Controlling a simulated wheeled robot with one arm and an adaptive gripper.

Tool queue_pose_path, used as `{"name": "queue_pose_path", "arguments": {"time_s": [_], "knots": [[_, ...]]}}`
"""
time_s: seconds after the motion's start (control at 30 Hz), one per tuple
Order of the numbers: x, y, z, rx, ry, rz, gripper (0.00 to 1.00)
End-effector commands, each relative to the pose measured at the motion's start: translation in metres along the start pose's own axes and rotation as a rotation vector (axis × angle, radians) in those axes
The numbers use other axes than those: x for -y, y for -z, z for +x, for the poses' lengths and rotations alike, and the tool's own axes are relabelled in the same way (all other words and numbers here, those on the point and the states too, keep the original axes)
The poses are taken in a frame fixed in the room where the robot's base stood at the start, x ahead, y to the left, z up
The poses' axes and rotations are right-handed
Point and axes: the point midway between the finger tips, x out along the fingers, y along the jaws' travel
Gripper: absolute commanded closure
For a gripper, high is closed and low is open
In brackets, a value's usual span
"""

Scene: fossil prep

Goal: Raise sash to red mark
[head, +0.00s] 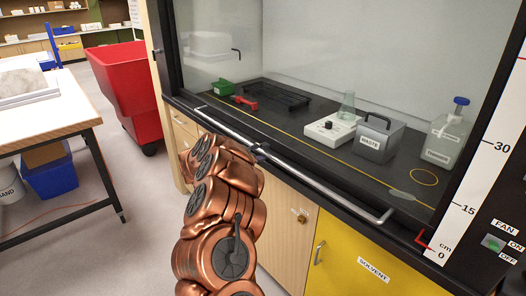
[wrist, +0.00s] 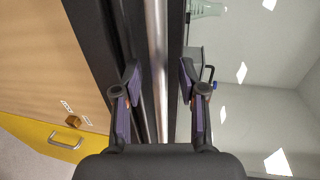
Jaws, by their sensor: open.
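The fume hood sash is a clear glass pane (head: 330,50) with a long silver handle bar (head: 330,183) along its bottom edge. A red pointer (head: 424,240) at the sash's lower right sits near the 0 of the white cm scale (head: 478,165). A red mark (head: 521,59) crosses the scale above 30. My gripper (head: 259,151) is at the handle bar, mostly hidden behind my arm. In the wrist view my gripper (wrist: 160,75) is open, with one finger on each side of the silver bar (wrist: 157,45). I cannot tell whether the fingers touch it.
Behind the glass are a flask (head: 347,106) on a white hotplate, a grey waste box (head: 378,138) and a bottle (head: 446,135). A yellow solvent cabinet (head: 365,255) is below. A red bin (head: 127,88) and a table (head: 60,125) stand at left.

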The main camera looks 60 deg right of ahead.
Motion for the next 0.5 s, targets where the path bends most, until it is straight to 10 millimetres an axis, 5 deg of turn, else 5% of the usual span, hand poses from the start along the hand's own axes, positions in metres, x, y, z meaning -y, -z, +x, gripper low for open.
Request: {"name": "queue_pose_path", "arguments": {"time_s": [0.37,0.5], "knots": [[-0.0006,-0.0003,0.0059,0.002,-0.001,-0.001,0.59],[-0.0006,-0.0003,0.0057,0.002,-0.001,-0.001,0.71]]}}
